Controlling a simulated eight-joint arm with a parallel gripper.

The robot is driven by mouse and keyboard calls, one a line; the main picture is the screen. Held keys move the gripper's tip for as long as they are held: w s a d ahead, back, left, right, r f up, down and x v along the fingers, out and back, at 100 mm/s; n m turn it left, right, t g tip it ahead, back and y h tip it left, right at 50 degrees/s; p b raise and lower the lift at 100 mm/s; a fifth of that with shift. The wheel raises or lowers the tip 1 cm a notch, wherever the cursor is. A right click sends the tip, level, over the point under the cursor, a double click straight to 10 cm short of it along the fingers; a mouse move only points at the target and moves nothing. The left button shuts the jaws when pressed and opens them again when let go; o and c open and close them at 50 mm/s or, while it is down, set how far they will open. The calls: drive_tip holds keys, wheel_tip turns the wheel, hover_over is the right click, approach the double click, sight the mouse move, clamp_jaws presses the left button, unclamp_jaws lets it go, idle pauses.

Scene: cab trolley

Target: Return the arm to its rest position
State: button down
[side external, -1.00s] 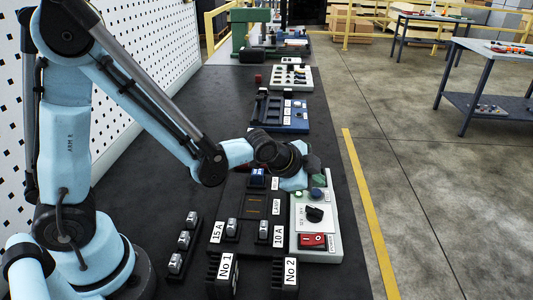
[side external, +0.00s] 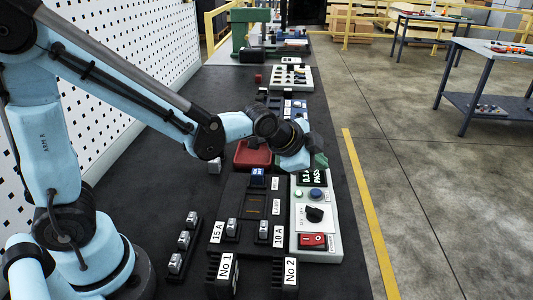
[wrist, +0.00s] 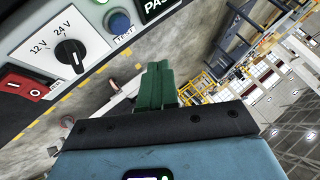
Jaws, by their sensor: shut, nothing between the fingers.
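My gripper (side external: 318,160) is over the far end of the white control box in the side view, to the right of the bench's middle. Its green fingers (wrist: 156,86) are together and empty in the wrist view. The white control box (side external: 298,240) has a black 12 V/24 V knob (side external: 315,214), a blue button (side external: 316,194), a red rocker switch (side external: 312,240) and a dark display (side external: 312,176) with "PASS" on it. The wrist view shows the knob (wrist: 71,52), blue button (wrist: 119,22) and part of the display (wrist: 156,8).
A black panel (side external: 240,208) with 15 A and 10 A blocks lies left of the box. Blocks No 1 (side external: 222,276) and No 2 (side external: 286,274) stand in front. A red tray (side external: 253,154) lies below my forearm.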

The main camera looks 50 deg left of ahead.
idle(0.3)
drive_tip(key=s+a+r+n+g, duration=0.1)
drive_tip(key=s+a+n, duration=0.3)
drive_tip(key=s, duration=0.3)
drive_tip(key=s+a+r+n+g+y, duration=0.1)
drive_tip(key=s+a+r+n, duration=0.1)
drive_tip(key=s+a+n, duration=0.2)
drive_tip(key=s+n, duration=0.2)
drive_tip(key=s, duration=0.2)
drive_tip(key=shift+s+a+n, duration=0.25)
drive_tip(key=shift+s+n, duration=0.05)
drive_tip(key=shift+n, duration=0.1)
